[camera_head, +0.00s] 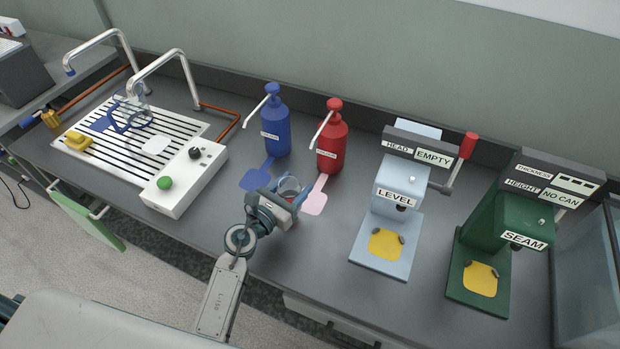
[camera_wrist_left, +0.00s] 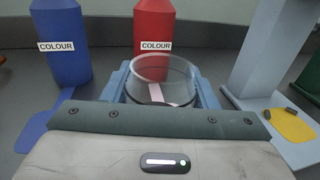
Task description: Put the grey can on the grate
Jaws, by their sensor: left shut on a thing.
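My left gripper (camera_head: 281,197) reaches up from the bottom of the head view, over the counter between the two bottles. It is shut on a see-through can with a grey tint (camera_head: 290,186). In the left wrist view the can (camera_wrist_left: 165,72) stands upright between the fingers, its open rim uppermost. The lower part of the can is hidden by the gripper. The grate (camera_head: 188,121), white with black slots, lies at the left under two taps, apart from the gripper. My right gripper is not in view.
A white control box (camera_head: 186,178) stands between grate and gripper. A blue bottle (camera_head: 276,133) and red bottle (camera_head: 332,148) stand behind. Light-blue (camera_head: 396,205) and green (camera_head: 492,240) machines stand right.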

